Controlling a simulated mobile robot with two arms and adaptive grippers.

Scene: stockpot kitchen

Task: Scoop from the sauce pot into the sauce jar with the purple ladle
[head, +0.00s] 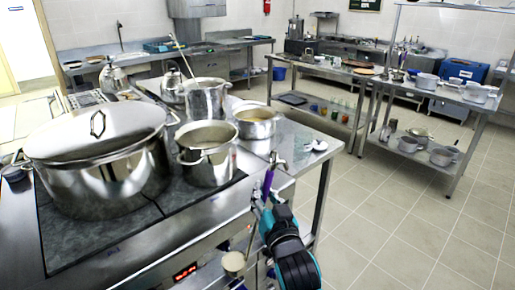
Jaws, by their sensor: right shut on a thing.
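My right gripper (265,203) is shut on the purple handle of the ladle (268,181), in front of the stove counter's right end. A metal shaft runs down from the grip towards a small round cup (233,262), which looks like the ladle's bowl, low beside the counter front. I cannot tell which one is the sauce pot. I cannot make out the sauce jar for certain. My left gripper is not in view.
A large lidded stockpot (95,190) fills the hob's left side. A tall pot (206,105) and kettles stand behind. A small tap-like metal item (277,161) and white pieces (318,145) lie near the counter's right edge. Tiled floor (400,225) is free on the right.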

